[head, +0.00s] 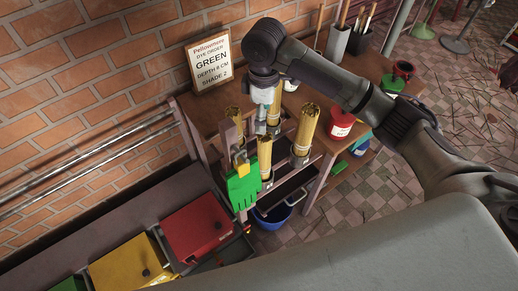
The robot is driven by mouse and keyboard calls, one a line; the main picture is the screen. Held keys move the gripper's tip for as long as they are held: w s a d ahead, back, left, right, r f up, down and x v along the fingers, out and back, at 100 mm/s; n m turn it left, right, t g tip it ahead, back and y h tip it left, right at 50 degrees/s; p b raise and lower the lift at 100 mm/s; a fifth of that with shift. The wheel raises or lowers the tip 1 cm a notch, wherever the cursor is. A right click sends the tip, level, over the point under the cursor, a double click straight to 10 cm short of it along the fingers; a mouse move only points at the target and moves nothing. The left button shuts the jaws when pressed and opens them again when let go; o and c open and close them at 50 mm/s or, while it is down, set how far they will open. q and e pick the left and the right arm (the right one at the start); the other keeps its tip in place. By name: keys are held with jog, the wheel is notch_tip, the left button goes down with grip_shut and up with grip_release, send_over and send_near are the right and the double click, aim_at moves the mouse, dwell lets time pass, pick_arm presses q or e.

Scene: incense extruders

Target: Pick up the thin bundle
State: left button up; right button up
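Several yellow-brown bundles stand upright at the front of the wooden bench in the head view. A wide one (305,132) stands at the right and another (265,155) in the middle. A narrower-looking one (231,116) is at the left, and one (277,97) is partly hidden behind my gripper. I cannot tell for certain which is the thin bundle. My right gripper (268,126) points down among the bundles, just above the middle one. Its fingertips are small and partly lost against the bundles, so its opening and any contact are unclear. My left gripper is not in view.
A sign (210,65) reading GREEN, depth 8 cm, shade 2 leans on the brick wall. A green flat piece (243,187) hangs at the bench front. Red pot (340,124), blue bucket (272,217), and red (196,226) and yellow (130,265) lidded boxes surround it.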

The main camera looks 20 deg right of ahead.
aim_at(263, 136)
jog(key=shift+f, duration=0.35)
jog(key=f, duration=0.2)
jog(key=f+p, duration=0.1)
jog(key=f, duration=0.3)
jog(key=shift+s+f, duration=0.4)
jog(key=shift+w+f, duration=0.1)
jog(key=shift+f, duration=0.15)
jog(key=f, duration=0.1)
jog(key=p, duration=0.1)
jog(key=f+p, duration=0.1)
jog(key=shift+s+d+f, duration=0.2)
jog(key=shift+d+f, duration=0.05)
jog(key=shift+f, duration=0.1)
notch_tip(263, 136, down, 2)
jog(key=shift+f, duration=0.3)
jog(key=shift+w, duration=0.1)
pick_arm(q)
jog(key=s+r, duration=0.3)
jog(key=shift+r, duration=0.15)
pick_arm(e)
grip_shut()
